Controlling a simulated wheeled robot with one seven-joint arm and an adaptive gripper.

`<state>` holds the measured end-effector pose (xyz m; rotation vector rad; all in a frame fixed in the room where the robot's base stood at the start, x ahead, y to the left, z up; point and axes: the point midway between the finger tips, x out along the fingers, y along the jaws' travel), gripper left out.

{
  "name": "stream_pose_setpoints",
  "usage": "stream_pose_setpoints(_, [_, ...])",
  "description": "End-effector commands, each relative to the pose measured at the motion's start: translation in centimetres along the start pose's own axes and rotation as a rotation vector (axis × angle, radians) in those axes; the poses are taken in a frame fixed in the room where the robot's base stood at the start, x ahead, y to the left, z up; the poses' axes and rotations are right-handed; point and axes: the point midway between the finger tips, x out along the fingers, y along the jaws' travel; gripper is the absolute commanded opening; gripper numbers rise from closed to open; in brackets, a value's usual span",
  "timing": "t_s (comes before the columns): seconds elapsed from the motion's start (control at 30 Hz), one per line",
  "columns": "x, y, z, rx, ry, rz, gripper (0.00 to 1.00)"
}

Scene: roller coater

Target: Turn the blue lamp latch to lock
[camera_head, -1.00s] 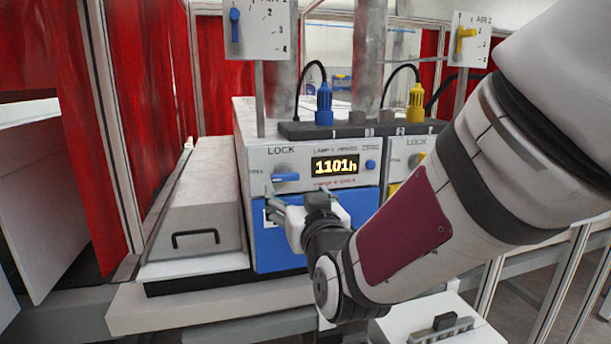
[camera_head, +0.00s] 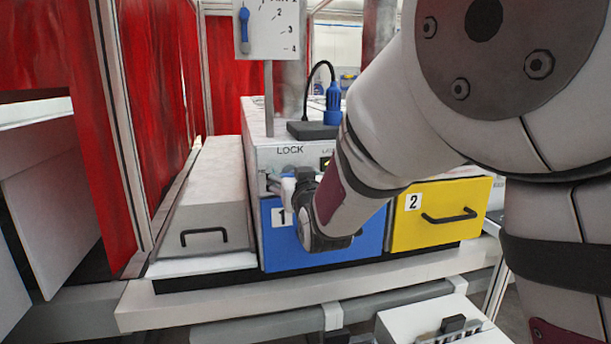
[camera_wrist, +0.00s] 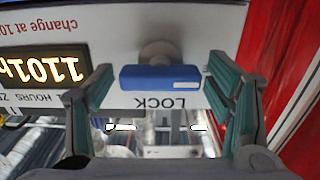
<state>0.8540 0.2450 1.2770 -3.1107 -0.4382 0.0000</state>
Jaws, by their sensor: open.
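The blue lamp latch (camera_wrist: 160,77) is a bar with a white mark near one end. It lies level on a round metal base, beside the upside-down word LOCK, in the wrist view. My gripper (camera_wrist: 160,66) is open, with one green-padded finger at each end of the latch and a gap visible on both sides. In the head view my gripper (camera_head: 284,183) is at the panel (camera_head: 288,153) under the LOCK label, above the blue drawer (camera_head: 280,245) marked 1. My gripper and wrist largely hide the latch there.
The lit hour display (camera_wrist: 42,68) is beside one finger in the wrist view. A yellow drawer (camera_head: 440,213) with a black handle is to the right. A grey lidded box (camera_head: 205,205) stands left. A blue plug (camera_head: 333,104) with a cable is above the panel.

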Motion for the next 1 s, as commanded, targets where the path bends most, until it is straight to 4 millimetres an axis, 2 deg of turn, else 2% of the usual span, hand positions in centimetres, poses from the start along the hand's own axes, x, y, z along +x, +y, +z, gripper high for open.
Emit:
stream_pose_setpoints(0.13, [-0.02,0.00,0.01,0.000,0.000,0.000,0.71])
stream_pose_setpoints(0.33, [-0.04,0.00,0.01,0.000,0.000,0.000,0.26])
stream_pose_setpoints(0.67, [0.01,0.01,0.06,0.027,0.000,0.000,0.25])
stream_pose_setpoints(1.0, [0.16,0.22,0.26,0.228,0.002,-0.001,0.25])
